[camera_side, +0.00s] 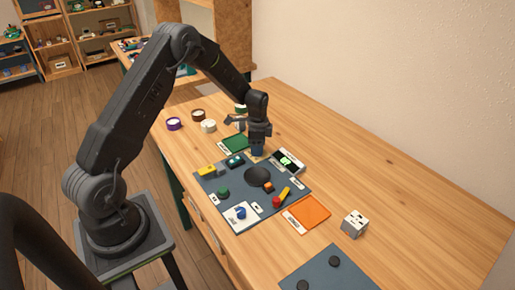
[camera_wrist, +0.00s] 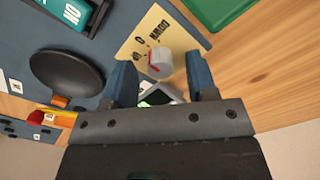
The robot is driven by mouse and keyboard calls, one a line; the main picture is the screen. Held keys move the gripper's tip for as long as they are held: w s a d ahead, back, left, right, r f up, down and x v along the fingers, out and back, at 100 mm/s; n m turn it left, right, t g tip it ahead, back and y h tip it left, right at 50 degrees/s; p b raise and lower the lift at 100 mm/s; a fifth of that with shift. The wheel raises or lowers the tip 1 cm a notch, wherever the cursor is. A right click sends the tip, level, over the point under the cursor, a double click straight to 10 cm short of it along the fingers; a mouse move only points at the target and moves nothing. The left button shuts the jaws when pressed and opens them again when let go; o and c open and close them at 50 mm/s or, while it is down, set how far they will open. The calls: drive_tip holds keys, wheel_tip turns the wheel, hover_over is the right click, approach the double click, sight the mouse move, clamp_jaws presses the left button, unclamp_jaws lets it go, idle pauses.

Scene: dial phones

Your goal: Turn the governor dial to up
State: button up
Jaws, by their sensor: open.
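A small white-grey knob (camera_wrist: 160,64) with a red mark along its left side stands on a cream plate (camera_wrist: 136,43) with dark printed labels, too small and turned to read surely; it appears to be the governor dial. In the wrist view my gripper (camera_wrist: 161,78) is open, with one blue-grey finger on each side of the knob and a visible gap to each. In the side view my gripper (camera_side: 257,152) points down over the far edge of the panel and hides the knob.
The blue-grey panel (camera_side: 207,187) also bears a black round dish (camera_side: 258,177), a blue knob (camera_side: 240,212), a green button (camera_side: 223,193) and a yellow lever (camera_side: 285,193). A green tray (camera_side: 236,143) and an orange tray (camera_side: 308,213) lie beside it.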

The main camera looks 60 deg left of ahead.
drive_tip(key=shift+f, duration=0.55)
drive_tip(key=c, duration=0.9)
drive_tip(key=shift+c, duration=0.2)
